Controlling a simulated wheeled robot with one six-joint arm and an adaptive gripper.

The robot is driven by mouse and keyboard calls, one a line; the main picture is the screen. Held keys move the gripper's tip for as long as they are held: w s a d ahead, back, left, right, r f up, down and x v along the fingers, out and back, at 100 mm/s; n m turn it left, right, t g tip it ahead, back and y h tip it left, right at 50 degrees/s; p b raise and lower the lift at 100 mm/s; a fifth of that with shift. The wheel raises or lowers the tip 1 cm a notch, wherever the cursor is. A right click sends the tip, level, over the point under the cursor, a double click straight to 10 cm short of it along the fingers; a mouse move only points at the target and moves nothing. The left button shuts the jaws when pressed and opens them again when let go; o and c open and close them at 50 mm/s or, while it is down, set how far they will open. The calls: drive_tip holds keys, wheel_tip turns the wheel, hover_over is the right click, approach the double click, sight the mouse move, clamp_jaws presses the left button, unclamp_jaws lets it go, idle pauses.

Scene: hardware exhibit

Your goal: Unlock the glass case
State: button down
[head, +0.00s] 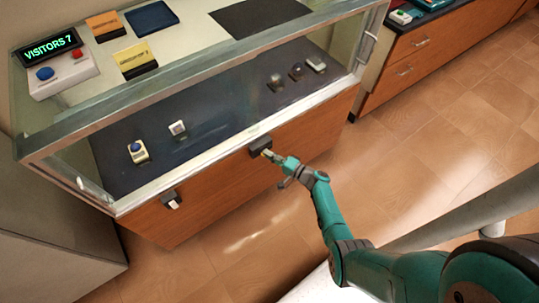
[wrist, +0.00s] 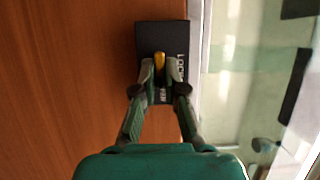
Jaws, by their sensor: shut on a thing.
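The glass case (head: 215,85) has a metal frame, a dark inner shelf and a wooden front panel (head: 215,165). A black lock box (head: 258,144) is fixed on the front panel just under the glass; it also shows in the wrist view (wrist: 150,36), with partly hidden lettering. My gripper (head: 270,155) is at the lock box. In the wrist view my gripper (wrist: 160,68) is shut on a small yellow piece, perhaps a key (wrist: 160,61), which meets the box face. Whether it is inserted cannot be told.
A second small dark fitting (head: 171,199) with a white part is on the front panel at left. Small devices stand inside the case. A counter device with a "VISITORS 7" display (head: 52,46) stands on top. The tiled floor (head: 250,235) in front is clear.

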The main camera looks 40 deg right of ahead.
drive_tip(key=shift+w+r, duration=0.2)
drive_tip(key=shift+w, duration=0.05)
drive_tip(key=c, duration=1.2)
unclamp_jaws()
drive_tip(key=shift+c, duration=0.2)
drive_tip(key=shift+f, duration=0.1)
drive_tip(key=shift+s, duration=0.1)
drive_tip(key=shift+s+f, duration=0.1)
drive_tip(key=v, duration=1.1)
drive_tip(key=shift+s+d, duration=0.2)
drive_tip(key=shift+s, duration=0.15)
drive_tip(key=shift+a, duration=0.1)
